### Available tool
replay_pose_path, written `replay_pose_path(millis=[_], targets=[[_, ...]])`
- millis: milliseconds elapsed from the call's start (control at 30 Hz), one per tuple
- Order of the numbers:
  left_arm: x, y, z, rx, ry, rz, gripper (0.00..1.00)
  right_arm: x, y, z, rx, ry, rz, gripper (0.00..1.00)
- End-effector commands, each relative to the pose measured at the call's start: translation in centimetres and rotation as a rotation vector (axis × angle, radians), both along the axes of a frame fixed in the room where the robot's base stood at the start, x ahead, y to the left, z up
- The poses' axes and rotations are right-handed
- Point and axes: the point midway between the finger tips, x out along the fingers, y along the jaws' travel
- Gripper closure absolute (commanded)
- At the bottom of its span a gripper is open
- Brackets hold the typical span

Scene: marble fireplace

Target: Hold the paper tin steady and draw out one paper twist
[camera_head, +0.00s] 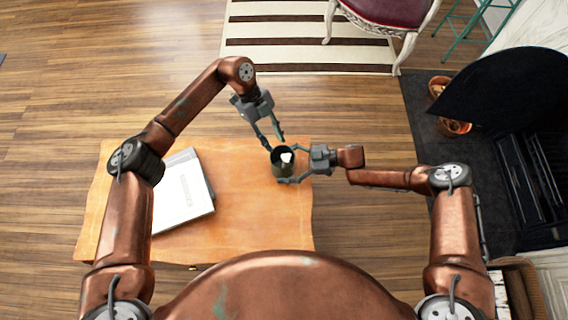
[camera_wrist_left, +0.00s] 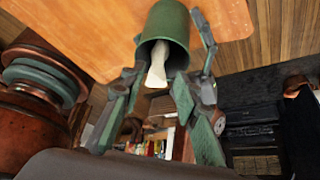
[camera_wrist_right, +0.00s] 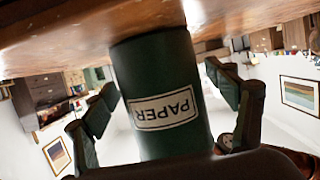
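The dark green paper tin (camera_head: 283,171) stands upright near the right edge of the wooden table, with white paper (camera_head: 287,157) showing in its mouth. In the left wrist view a pale paper twist (camera_wrist_left: 157,66) sticks out of the tin (camera_wrist_left: 166,22). My left gripper (camera_head: 276,144) is open just above the tin's mouth, its fingers apart on either side of the twist and empty. My right gripper (camera_head: 288,166) reaches in from the right with a finger on each side of the tin, seemingly closed on it. The right wrist view shows the tin's "PAPER" label (camera_wrist_right: 165,109) between these fingers.
A white book or folder (camera_head: 183,195) lies on the left of the table (camera_head: 250,225). The table's right edge is close to the tin. A dark fireplace (camera_head: 530,170) with copper pots (camera_head: 453,126) stands at the right. A striped rug (camera_head: 300,35) and chair are beyond.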

Motion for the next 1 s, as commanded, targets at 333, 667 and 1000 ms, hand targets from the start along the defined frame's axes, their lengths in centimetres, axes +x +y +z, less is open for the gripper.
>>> replay_pose_path(millis=[333, 667, 1000], targets=[[0.0, 0.0, 0.0, 0.000, 0.000, 0.000, 0.71, 0.0, 0.0, 0.0, 0.000, 0.000, 0.000, 0.47], [0.0, 0.0, 0.0, 0.000, -0.001, -0.001, 0.68, 0.0, 0.0, 0.0, 0.000, 0.000, 0.000, 0.65], [-3.5, -1.5, 0.8, 0.151, -0.192, -0.221, 0.61, 0.0, 0.0, 0.0, -0.001, 0.000, 0.000, 0.66]])
